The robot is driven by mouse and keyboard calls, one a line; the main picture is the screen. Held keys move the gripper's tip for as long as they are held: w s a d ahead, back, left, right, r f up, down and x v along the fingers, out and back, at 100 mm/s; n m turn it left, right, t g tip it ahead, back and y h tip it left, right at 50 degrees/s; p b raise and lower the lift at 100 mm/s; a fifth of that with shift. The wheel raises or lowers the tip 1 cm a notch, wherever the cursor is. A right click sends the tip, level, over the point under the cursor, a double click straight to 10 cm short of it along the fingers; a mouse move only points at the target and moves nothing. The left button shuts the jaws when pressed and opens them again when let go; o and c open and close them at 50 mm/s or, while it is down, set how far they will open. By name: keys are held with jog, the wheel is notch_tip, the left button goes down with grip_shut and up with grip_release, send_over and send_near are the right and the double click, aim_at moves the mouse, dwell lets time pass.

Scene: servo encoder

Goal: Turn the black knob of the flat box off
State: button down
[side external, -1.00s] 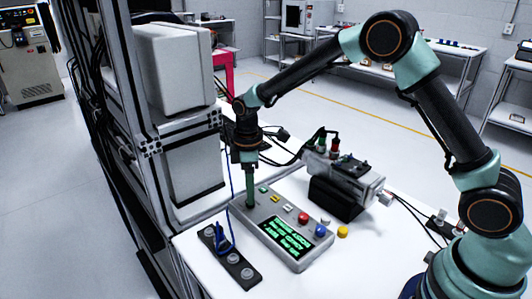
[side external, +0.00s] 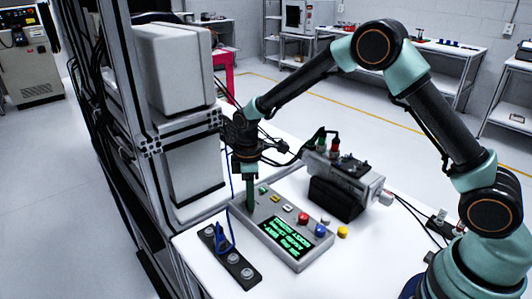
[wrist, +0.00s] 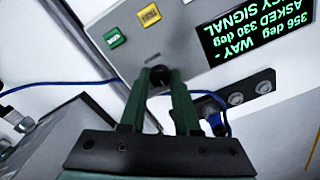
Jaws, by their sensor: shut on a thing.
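The flat grey box (side external: 240,211) lies on the white table, with a lit green-on-black display (side external: 286,238). Its black knob (wrist: 159,73) sits near one end of the box in the wrist view. The green fingers of my gripper (wrist: 160,84) are shut on this knob, one finger on each side. In the side external view my gripper (side external: 250,203) points straight down onto the box's far left end, and its fingers hide the knob there. The display appears upside down in the wrist view; I read "356 deg", "WAY -" and "ASKED 330 deg", with a partly cut line ending in "SIGNAL".
Green and yellow buttons (wrist: 149,15), plus a red (side external: 303,217) and a blue button (side external: 320,230), are on the box. A black strip with round sockets (side external: 240,267) and a blue cable (side external: 225,240) lies beside it. A motor on a black stand (side external: 340,195) stands behind.

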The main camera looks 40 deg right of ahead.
jog(key=shift+m, duration=0.3)
jog(key=m, duration=0.3)
jog(key=shift+m, duration=0.3)
jog(key=shift+r+m, duration=0.1)
jog(key=shift+m, duration=2.1)
jog(key=c, duration=0.6)
grip_release()
notch_tip(320, 180, up, 12)
jog(key=shift+r, duration=0.1)
